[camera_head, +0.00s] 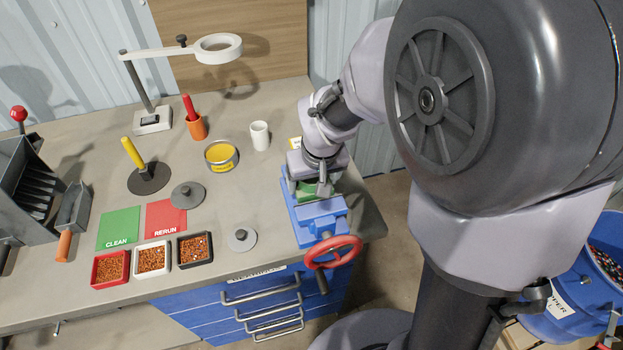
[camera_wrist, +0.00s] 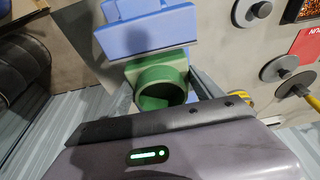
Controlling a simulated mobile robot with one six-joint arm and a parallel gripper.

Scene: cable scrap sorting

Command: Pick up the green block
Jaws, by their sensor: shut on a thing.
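The green block (camera_wrist: 150,72) has a round, hollow green collar on it and sits at the blue vise (camera_wrist: 146,36) in the wrist view. In the head view the block (camera_head: 304,187) shows only in part, low between my gripper and the vise (camera_head: 318,222). My gripper (camera_head: 318,184) is over the vise, pointing down, and is shut on the green block. In the wrist view its fingers lie on either side of the block, largely hidden by the gripper body. I cannot tell whether the vise jaws touch the block.
The vise has a red handwheel (camera_head: 333,252) at the bench's front right. A white cup (camera_head: 259,135), a yellow tin (camera_head: 221,156) and grey weights (camera_head: 188,195) stand to the left. Green (camera_head: 119,228) and red (camera_head: 166,219) mats lie beyond three small trays. Bare bench lies between.

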